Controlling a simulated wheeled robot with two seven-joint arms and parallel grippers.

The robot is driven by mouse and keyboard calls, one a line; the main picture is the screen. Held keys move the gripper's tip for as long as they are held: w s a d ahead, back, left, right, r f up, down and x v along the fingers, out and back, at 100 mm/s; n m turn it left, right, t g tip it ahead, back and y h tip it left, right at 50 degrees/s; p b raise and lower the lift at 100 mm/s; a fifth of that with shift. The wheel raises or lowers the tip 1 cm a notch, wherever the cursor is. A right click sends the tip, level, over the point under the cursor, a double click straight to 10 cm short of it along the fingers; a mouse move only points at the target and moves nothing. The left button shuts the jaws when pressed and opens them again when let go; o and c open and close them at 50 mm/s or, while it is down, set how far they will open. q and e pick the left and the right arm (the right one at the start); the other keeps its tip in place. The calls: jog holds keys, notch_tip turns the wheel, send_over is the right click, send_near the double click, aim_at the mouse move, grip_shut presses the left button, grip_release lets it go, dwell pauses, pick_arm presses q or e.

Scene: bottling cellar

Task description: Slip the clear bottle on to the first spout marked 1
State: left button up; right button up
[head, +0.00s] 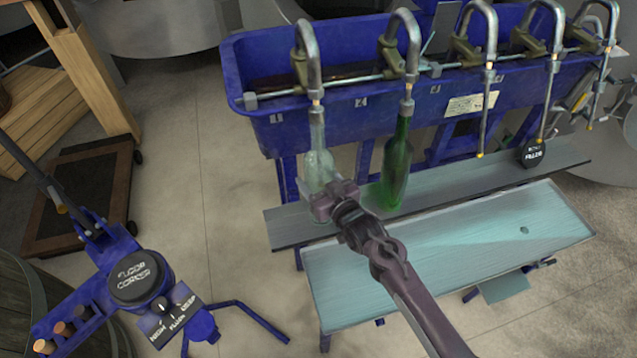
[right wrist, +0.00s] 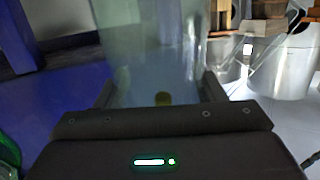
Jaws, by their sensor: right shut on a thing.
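The clear bottle (head: 319,165) is upright below the first spout (head: 310,60), in front of the label 1 on the blue trough. Its mouth is just under the pale collar of that spout, in line with it. In the right wrist view the clear glass (right wrist: 160,50) fills the space between the fingers, and a yellow tip like those of the other spouts shows through it. My right gripper (head: 326,198) is shut around the bottle's lower body. The bottle's base is partly hidden by the gripper, so I cannot tell whether it touches the shelf. My left gripper is out of view.
A green bottle (head: 397,172) hangs or stands at the second spout, close right of the clear one. The other spouts are bare. A grey shelf (head: 290,222) and a pale bench (head: 450,245) lie below. A blue corking stand (head: 135,280) is at lower left.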

jog(key=shift+s+f+b, duration=0.1)
jog(key=shift+f+b, duration=0.55)
jog(key=shift+f, duration=0.3)
dwell(0.9)
